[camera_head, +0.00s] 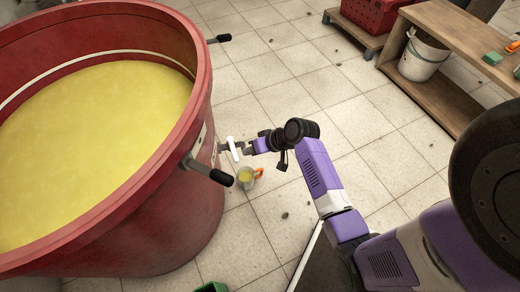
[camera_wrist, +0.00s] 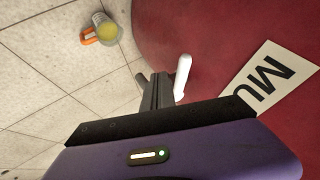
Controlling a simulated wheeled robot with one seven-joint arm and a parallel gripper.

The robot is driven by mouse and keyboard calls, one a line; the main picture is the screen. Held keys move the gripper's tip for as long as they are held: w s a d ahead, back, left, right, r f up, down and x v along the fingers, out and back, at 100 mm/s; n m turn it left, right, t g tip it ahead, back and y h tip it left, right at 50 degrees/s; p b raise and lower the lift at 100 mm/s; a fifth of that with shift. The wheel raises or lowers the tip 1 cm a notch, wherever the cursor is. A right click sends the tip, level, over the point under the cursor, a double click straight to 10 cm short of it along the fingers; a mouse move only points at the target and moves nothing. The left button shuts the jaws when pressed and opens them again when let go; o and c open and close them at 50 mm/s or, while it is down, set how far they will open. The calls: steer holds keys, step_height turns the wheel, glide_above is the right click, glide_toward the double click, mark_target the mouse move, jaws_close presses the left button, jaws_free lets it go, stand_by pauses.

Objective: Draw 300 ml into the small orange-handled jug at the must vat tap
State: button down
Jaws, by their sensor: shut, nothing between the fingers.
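The must vat (camera_head: 180,225) is a big red tub full of yellow must at the left. Its tap has a white lever (camera_head: 232,149) on the vat's right side; the lever also shows in the wrist view (camera_wrist: 183,72). The small jug (camera_wrist: 106,30) with an orange handle holds some yellow liquid and stands low beside the vat, below the tap in the head view (camera_head: 245,177). My gripper (camera_wrist: 157,90) is shut and empty, its fingers close beside the lever; touching or not, I cannot tell. Whether must is flowing is not visible.
A black-tipped vat handle (camera_head: 210,170) juts out near the tap, and another (camera_head: 220,38) is farther back. A white bucket (camera_head: 423,57) stands in a wooden shelf (camera_head: 455,35) at the right. A red crate (camera_head: 372,14) is behind. The tiled floor between is mostly clear.

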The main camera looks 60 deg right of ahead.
steer(key=shift+w+a+r, duration=0.15)
steer(key=shift+w+a, duration=0.4)
